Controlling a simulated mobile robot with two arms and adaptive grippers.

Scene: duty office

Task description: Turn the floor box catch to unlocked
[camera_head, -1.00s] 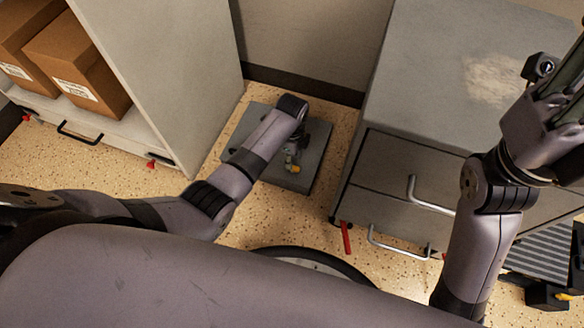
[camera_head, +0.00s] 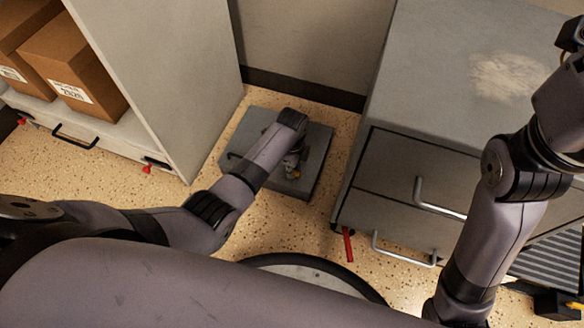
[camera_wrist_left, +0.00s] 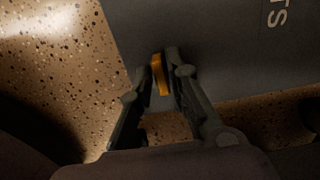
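The floor box (camera_head: 315,172) is a flat dark grey plate on the speckled floor between the two cabinets. Its catch (camera_head: 291,174) is a small yellow piece, partly hidden by my left wrist in the head view. My left gripper (camera_wrist_left: 161,66) reaches down over the plate. In the left wrist view the yellow catch (camera_wrist_left: 160,76) lies between its two close-set fingertips, which appear shut on it. White letters "TS" (camera_wrist_left: 277,14) show on the grey surface. My right arm is raised at the right edge, and its fingertips are out of the picture.
A grey drawer cabinet (camera_head: 455,75) stands right of the floor box, with metal handles and a red piece (camera_head: 348,244) by its base. A shelf unit (camera_head: 165,70) with cardboard boxes (camera_head: 72,68) stands left. A dark skirting and wall close off the back.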

